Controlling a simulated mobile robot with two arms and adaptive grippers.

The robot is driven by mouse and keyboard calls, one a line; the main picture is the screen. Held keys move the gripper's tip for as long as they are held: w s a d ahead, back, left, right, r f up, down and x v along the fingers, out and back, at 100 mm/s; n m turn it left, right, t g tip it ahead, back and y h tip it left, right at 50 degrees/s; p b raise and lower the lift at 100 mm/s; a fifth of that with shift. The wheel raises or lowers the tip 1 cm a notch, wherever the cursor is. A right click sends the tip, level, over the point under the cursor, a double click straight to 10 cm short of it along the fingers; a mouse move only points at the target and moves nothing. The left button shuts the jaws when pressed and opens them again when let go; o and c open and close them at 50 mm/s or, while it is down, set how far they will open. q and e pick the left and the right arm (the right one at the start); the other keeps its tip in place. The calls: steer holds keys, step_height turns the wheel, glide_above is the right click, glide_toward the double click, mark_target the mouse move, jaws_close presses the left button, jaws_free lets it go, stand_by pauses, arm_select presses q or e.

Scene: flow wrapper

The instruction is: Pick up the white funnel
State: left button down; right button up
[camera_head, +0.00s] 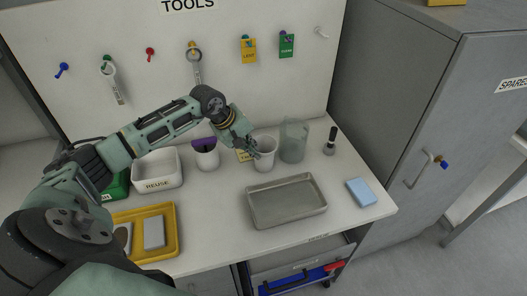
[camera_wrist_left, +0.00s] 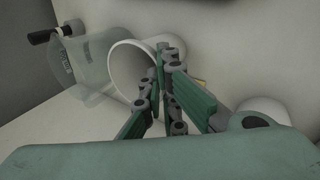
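A white, wide-mouthed vessel, seemingly the white funnel (camera_head: 264,159), stands on the bench between a purple-topped white pot and a clear jug. Its round rim and hollow inside show in the left wrist view (camera_wrist_left: 128,68). My left gripper (camera_head: 250,151) is at its left rim in the head view. In the left wrist view the fingertips (camera_wrist_left: 160,72) overlap the near side of the rim and are close together. I cannot tell whether they pinch the wall. The funnel's lower part is partly hidden by the fingers there. My right gripper is not in view.
The clear jug (camera_head: 293,141) stands close to the funnel's right. The white pot with purple top (camera_head: 206,158) is to its left. A metal tray (camera_head: 287,207) lies in front, with a blue block (camera_head: 361,192) on the right. The tool board (camera_head: 130,60) rises behind.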

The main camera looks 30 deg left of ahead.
arm_select(q)
step_height(320, 180, up, 10)
steer(key=b, duration=0.2)
steer(key=shift+b, duration=0.4)
stand_by(0.6)
